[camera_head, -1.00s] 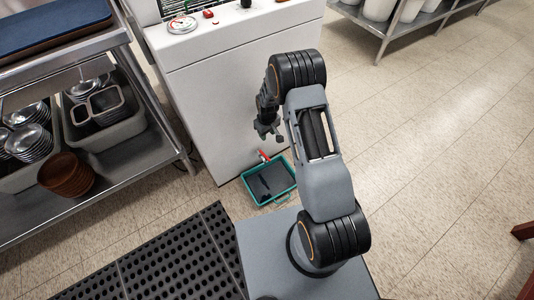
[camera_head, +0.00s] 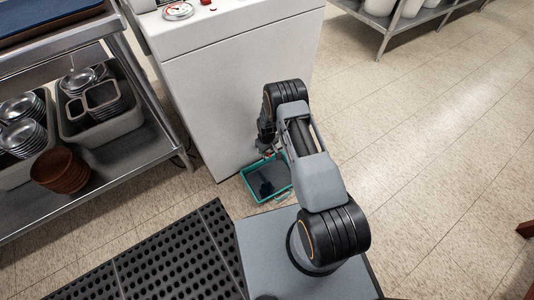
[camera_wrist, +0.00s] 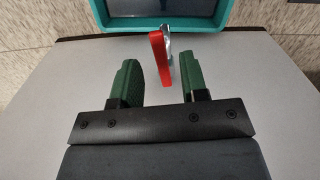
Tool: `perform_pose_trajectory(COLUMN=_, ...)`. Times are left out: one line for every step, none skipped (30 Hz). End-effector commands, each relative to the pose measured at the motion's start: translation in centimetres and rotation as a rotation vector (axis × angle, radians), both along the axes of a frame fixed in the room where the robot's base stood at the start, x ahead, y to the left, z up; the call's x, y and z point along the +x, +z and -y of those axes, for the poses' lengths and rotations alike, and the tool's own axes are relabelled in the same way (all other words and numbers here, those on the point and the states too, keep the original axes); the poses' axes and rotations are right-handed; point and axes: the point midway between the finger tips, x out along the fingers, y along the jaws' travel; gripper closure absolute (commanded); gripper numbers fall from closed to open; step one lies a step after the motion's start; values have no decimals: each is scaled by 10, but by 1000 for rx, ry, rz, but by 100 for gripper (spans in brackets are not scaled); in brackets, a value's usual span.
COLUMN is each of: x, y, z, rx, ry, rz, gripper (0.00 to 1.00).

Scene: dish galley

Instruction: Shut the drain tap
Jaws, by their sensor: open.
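The drain tap (camera_wrist: 169,44) shows in the wrist view as a small metal body with a red lever handle (camera_wrist: 160,62). The lever points up the picture and leans slightly left. My gripper (camera_wrist: 160,80) is open, with its green fingers on either side of the lever's near end and a visible gap to each. I cannot tell whether the lever is touched or its depth between the fingers. In the head view my gripper (camera_head: 266,148) is low against the white machine (camera_head: 230,100), and mostly hides the tap. A teal tray (camera_head: 248,187) with a dark inside lies below the tap.
A metal rack (camera_head: 110,172) with tubs of bowls stands at the left. A black perforated mat (camera_head: 160,250) lies in front of it. A shelf unit (camera_head: 385,30) stands at the top right. The tiled floor (camera_head: 430,150) right of my arm is largely clear.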

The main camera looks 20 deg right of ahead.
Motion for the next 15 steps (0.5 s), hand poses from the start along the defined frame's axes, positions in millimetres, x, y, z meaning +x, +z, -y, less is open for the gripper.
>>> perform_pose_trajectory(x=0, y=-8, z=0, rx=0, ry=0, rz=0, gripper=60)
perform_pose_trajectory(x=0, y=-10, z=0, rx=0, ry=0, rz=0, gripper=60)
perform_pose_trajectory(x=0, y=-13, z=0, rx=0, ry=0, rz=0, gripper=60)
perform_pose_trajectory(x=0, y=-14, z=0, rx=0, ry=0, rz=0, gripper=60)
perform_pose_trajectory(x=0, y=-16, z=0, rx=0, ry=0, rz=0, gripper=60)
perform_pose_trajectory(x=0, y=-17, z=0, rx=0, ry=0, rz=0, gripper=60)
perform_pose_trajectory(x=0, y=-18, z=0, rx=0, ry=0, rz=0, gripper=60)
perform_pose_trajectory(x=0, y=-19, z=0, rx=0, ry=0, rz=0, gripper=60)
perform_pose_trajectory(x=0, y=-19, z=0, rx=0, ry=0, rz=0, gripper=60)
perform_pose_trajectory(x=0, y=-20, z=0, rx=0, ry=0, rz=0, gripper=60)
perform_pose_trajectory(x=0, y=-20, z=0, rx=0, ry=0, rz=0, gripper=60)
perform_pose_trajectory(x=0, y=-20, z=0, rx=0, ry=0, rz=0, gripper=60)
perform_pose_trajectory(x=0, y=-20, z=0, rx=0, ry=0, rz=0, gripper=60)
perform_pose_trajectory(x=0, y=-20, z=0, rx=0, ry=0, rz=0, gripper=60)
perform_pose_trajectory(x=0, y=-20, z=0, rx=0, ry=0, rz=0, gripper=60)
